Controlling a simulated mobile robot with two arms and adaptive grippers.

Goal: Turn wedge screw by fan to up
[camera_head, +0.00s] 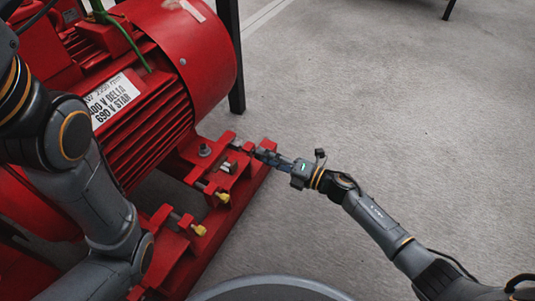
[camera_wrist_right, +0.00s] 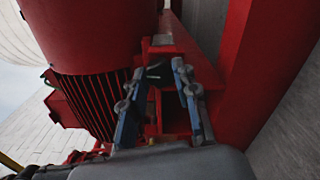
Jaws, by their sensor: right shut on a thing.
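The red motor (camera_head: 165,60) sits on a red base, its rounded fan end to the upper right. My right gripper (camera_head: 262,154) reaches in from the right to the base corner by that fan end. It is shut on the wedge screw there, which its fingers mostly hide in the head view. In the right wrist view, the two fingers (camera_wrist_right: 163,68) reach to the red bracket (camera_wrist_right: 165,46), with a small dark piece of the screw between the tips. The screw's exact turn cannot be made out. My left gripper is out of view; only my left arm shows.
Two yellow-tipped screws (camera_head: 222,197) (camera_head: 199,230) stick out of the base nearer to me. A bolt (camera_head: 204,150) stands on the motor foot. A dark post (camera_head: 231,60) rises behind the motor. The grey floor (camera_head: 400,120) on the right is clear.

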